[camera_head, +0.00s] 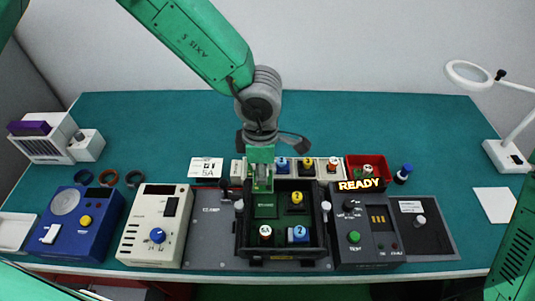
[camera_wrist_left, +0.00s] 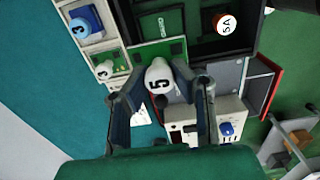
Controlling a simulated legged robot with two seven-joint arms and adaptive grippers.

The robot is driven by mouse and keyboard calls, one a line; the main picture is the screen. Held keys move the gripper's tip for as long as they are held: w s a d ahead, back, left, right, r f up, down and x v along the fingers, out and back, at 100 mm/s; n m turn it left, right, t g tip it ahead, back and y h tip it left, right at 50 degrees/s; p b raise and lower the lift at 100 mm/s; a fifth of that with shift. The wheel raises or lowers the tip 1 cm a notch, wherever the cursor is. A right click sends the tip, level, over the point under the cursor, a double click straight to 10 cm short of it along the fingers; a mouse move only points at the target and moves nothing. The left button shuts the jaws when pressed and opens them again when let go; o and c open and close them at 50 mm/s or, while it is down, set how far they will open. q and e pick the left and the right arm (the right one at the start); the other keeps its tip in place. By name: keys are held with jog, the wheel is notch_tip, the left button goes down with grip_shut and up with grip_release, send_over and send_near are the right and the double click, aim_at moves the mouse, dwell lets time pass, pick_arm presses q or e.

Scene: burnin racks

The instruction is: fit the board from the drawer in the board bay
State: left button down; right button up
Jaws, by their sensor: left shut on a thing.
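A green board (camera_head: 261,165) stands upright under my left gripper (camera_head: 261,144), at the back left of the black open bay (camera_head: 322,240). My left gripper is shut on this board. I cannot tell whether the cap is part of the board. The gripper hides the board's top edge in the head view. My right gripper is out of view.
The bay holds a yellow-topped part (camera_head: 297,198), a white 5A part (camera_head: 265,233) and a blue part (camera_head: 298,234). A lit READY sign (camera_head: 361,185) stands to the right, before a red bin (camera_head: 379,161). A cream instrument (camera_head: 152,222) stands left.

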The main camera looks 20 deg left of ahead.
aim_at(268, 182)
pick_arm(q)
jog(key=shift+s+d, duration=0.1)
jog(key=shift+s, duration=0.2)
jog(key=shift+s+d+f+b, duration=0.2)
jog(key=shift+b, duration=0.1)
jog(key=f+b, duration=0.1)
jog(key=f, duration=0.1)
jog(key=f+b, duration=0.1)
jog(key=shift+w+d+f+b, duration=0.2)
jog(key=shift+w+d+b, duration=0.15)
jog(key=shift+w+d, duration=0.05)
jog(key=shift+s+a+f+b, duration=0.1)
jog(key=shift+a+f+b, duration=0.15)
jog(key=shift+f+b, duration=0.35)
jog(key=shift+s+a+f+b, duration=0.1)
jog(key=shift+a+f+b, duration=0.1)
jog(key=shift+f+b, duration=0.35)
jog(key=shift+a+f+b, duration=0.1)
jog(key=shift+f+b, duration=0.45)
jog(key=shift+b, duration=0.3)
jog(key=shift+w+d+f, duration=0.1)
jog(key=shift+d+f, duration=0.1)
jog(key=shift+f, duration=0.4)
jog(key=shift+d+f, duration=0.2)
jog(key=shift+d, duration=0.05)
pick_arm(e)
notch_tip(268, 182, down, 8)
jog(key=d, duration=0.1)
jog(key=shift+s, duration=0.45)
